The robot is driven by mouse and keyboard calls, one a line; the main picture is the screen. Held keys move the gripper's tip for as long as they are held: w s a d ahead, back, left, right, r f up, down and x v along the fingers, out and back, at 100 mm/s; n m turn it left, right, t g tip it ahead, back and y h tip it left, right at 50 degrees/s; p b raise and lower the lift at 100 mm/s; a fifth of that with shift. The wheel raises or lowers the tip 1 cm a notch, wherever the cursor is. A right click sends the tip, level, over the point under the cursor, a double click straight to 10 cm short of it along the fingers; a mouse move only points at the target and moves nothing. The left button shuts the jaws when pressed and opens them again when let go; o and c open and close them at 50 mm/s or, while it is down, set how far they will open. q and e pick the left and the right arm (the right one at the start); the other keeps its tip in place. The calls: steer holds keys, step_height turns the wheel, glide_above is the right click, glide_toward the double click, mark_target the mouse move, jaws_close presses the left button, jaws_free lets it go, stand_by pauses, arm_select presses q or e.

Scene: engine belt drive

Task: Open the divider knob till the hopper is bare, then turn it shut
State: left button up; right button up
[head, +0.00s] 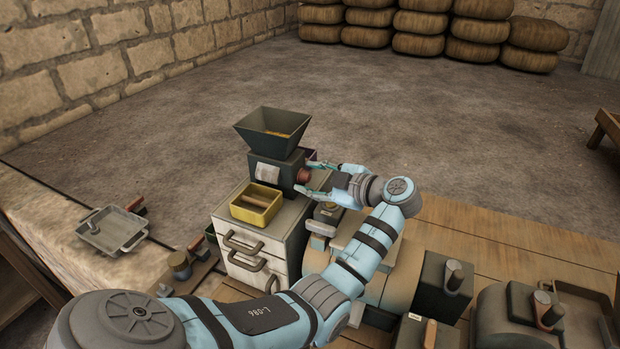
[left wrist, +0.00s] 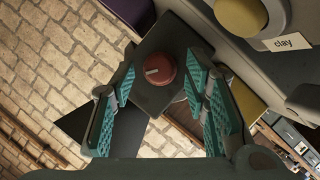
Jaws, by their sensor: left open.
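The dark flared hopper (head: 254,137) stands on a dark divider box (head: 266,172), with a little yellow-brown material (head: 277,133) visible inside it. The red-brown divider knob (head: 303,175) sticks out of the box's right side. In the left wrist view the knob (left wrist: 160,69) is round, with a pale mark on its face. My left gripper (head: 321,178) is open at the knob, and its teal fingers (left wrist: 160,82) stand on either side of it with visible gaps. My right gripper is out of view.
A yellow bin (head: 256,215) sits below the box on a pale drawer cabinet (head: 262,245). A yellow round part and a "clay" label (left wrist: 288,43) are close by in the wrist view. A metal tray (head: 112,232) lies left; machinery with handles (head: 445,287) stands right.

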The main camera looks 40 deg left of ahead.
arm_select(q)
jaws_close()
